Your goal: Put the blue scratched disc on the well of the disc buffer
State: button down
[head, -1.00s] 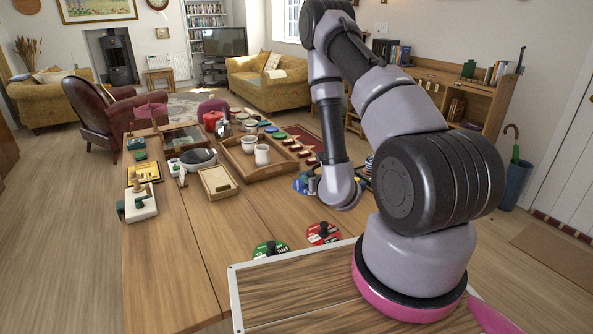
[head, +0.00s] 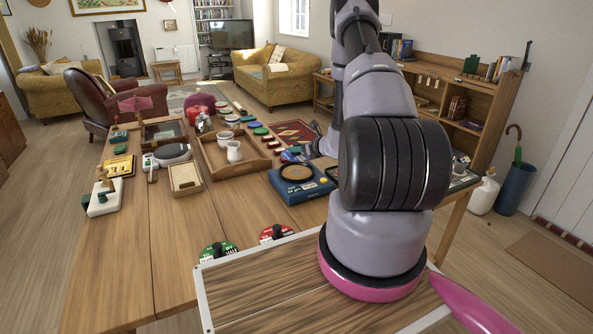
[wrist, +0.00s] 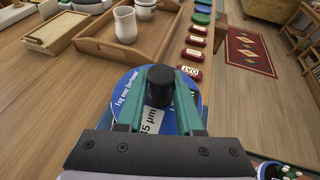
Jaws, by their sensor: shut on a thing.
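The blue disc (wrist: 126,95) has white lettering, a white label and a black knob (wrist: 160,84). In the wrist view, the teal fingers of my gripper (wrist: 160,98) are shut on the knob from both sides. The fingers and wrist hide part of the disc. In the head view, a sliver of the blue disc (head: 289,156) shows beside my arm, just behind the disc buffer. The disc buffer (head: 309,194) is a blue box with a round, dark, tan-ringed well (head: 297,172) on top. The well looks empty. My arm stands close to the buffer's right side.
A wooden tray (head: 238,168) with white cups stands left of and behind the buffer. A green disc (head: 218,251) and a red disc (head: 276,233) lie near the front. Red labelled blocks (wrist: 194,55) line up beyond the blue disc. Bare tabletop lies left of the buffer.

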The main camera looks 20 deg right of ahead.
aim_at(297, 172)
notch_tip(297, 172, down, 8)
jog(key=shift+r, duration=0.1)
dwell(0.4)
jog(key=c, duration=0.6)
grip_release()
jog(key=shift+o, duration=0.2)
